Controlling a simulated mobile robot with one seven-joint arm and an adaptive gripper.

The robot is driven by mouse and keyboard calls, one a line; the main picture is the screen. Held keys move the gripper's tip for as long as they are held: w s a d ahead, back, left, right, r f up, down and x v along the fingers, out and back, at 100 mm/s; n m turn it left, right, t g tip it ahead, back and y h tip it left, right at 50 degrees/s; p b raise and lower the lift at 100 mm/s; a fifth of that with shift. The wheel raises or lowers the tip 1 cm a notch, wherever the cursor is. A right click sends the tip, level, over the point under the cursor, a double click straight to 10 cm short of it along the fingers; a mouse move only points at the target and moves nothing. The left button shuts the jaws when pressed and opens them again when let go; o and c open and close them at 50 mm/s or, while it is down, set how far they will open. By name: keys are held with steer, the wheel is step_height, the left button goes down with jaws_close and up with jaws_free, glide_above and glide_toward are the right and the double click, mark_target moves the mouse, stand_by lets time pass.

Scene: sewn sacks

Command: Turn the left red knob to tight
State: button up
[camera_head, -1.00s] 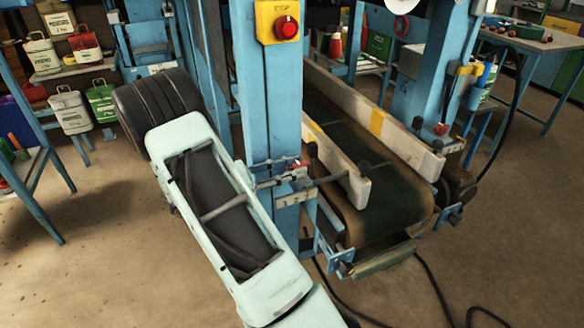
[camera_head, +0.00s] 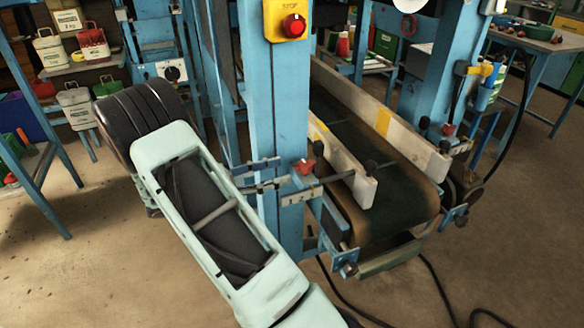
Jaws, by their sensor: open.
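The left red knob (camera_head: 304,166) is on a clamp at the front of the blue post (camera_head: 275,110), beside the left pale guide rail (camera_head: 345,165). A metal rod runs from the clamp to this rail. A second red knob (camera_head: 449,130) is at the right guide rail (camera_head: 385,120). The left knob's turn position is too small to read. My pale green arm crosses the lower left, left of the left knob and apart from it in the picture. My gripper does not show; my arm may hide it.
A yellow box with a red stop button (camera_head: 294,25) is on the post above the left knob. The dark conveyor belt (camera_head: 390,195) runs between the rails. A blue bench (camera_head: 40,170) stands at the left. Black cables (camera_head: 435,280) lie on the floor, which is otherwise clear in front.

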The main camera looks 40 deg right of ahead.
steer(key=v, duration=0.6)
steer(key=shift+d, duration=0.1)
